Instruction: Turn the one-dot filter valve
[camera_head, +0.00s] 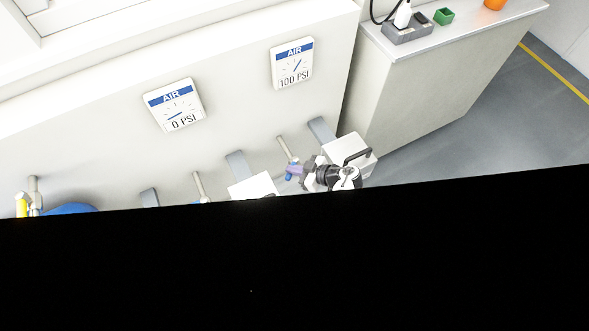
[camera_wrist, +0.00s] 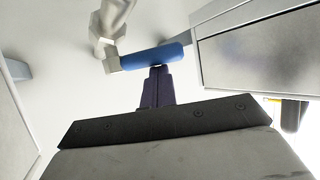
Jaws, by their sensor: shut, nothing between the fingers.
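A blue valve handle (camera_wrist: 152,57) on a grey pipe fitting (camera_wrist: 108,45) lies across the wrist view. My gripper (camera_wrist: 158,72) is shut and its fingertips are at the handle's near side, touching it or very close; I cannot tell which. Nothing is between the fingers. In the head view my gripper (camera_head: 294,171) is beside the pipe (camera_head: 286,150) below the 100 PSI gauge, and a small bit of the blue handle (camera_head: 289,178) shows there. No dot marking is readable in either view.
White boxes flank the valve, one at right (camera_wrist: 262,55) and one at left (camera_wrist: 15,125) in the wrist view. Gauges marked 0 PSI (camera_head: 174,105) and 100 PSI (camera_head: 292,64) are on the wall panel. A large black area hides the lower head view.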

